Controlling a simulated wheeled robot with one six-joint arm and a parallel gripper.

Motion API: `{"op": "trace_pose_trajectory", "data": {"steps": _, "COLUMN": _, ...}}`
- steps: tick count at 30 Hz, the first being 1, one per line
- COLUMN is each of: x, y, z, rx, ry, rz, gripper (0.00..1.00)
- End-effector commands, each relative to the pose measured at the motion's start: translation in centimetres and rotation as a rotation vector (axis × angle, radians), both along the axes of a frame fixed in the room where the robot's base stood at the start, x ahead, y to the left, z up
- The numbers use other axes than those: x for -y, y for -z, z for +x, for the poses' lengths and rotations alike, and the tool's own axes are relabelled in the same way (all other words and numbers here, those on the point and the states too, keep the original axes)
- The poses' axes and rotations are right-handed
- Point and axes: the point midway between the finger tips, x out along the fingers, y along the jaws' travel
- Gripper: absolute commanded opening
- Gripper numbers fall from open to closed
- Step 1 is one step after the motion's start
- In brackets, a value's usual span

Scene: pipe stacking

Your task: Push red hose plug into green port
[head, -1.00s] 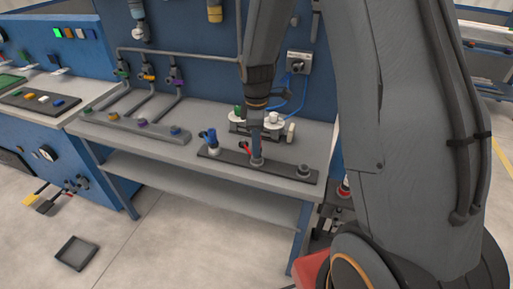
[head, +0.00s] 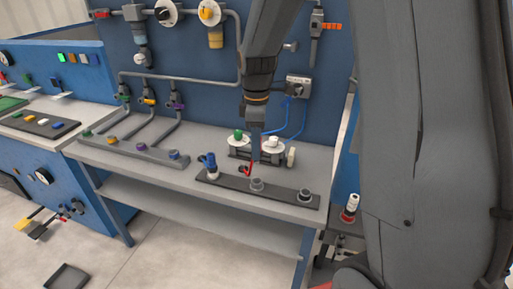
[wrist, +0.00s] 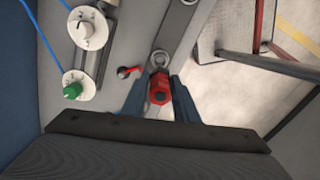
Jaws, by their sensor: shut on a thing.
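My gripper (head: 254,155) hangs above the dark strip (head: 228,185) on the bench. In the wrist view its fingers (wrist: 160,92) are shut around the red plug (wrist: 159,87), whose hexagonal end faces the camera. The fingers mostly hide the plug in the head view. The plug appears raised clear of the strip's middle grey socket (head: 257,184). A port with green marking (head: 87,133), which looks like the green port, is at the left end of the grey block on the bench's left side; its opening is too small to make out.
A blue plug (head: 209,162) stands upright at the strip's left end. Behind the gripper are a green knob (head: 238,135) and a white knob. A small red lever (wrist: 127,71) lies beside the strip. Pipes with valves (head: 150,101) rise behind the grey block. Bare bench separates block and strip.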

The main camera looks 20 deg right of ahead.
Motion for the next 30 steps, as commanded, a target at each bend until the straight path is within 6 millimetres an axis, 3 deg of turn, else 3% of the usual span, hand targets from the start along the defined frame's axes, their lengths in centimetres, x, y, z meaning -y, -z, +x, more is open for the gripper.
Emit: {"op": "trace_pose_trajectory", "data": {"steps": 30, "x": 0.0, "y": -6.6, "z": 0.0, "rx": 0.0, "ry": 0.0, "rz": 0.0, "gripper": 0.0}}
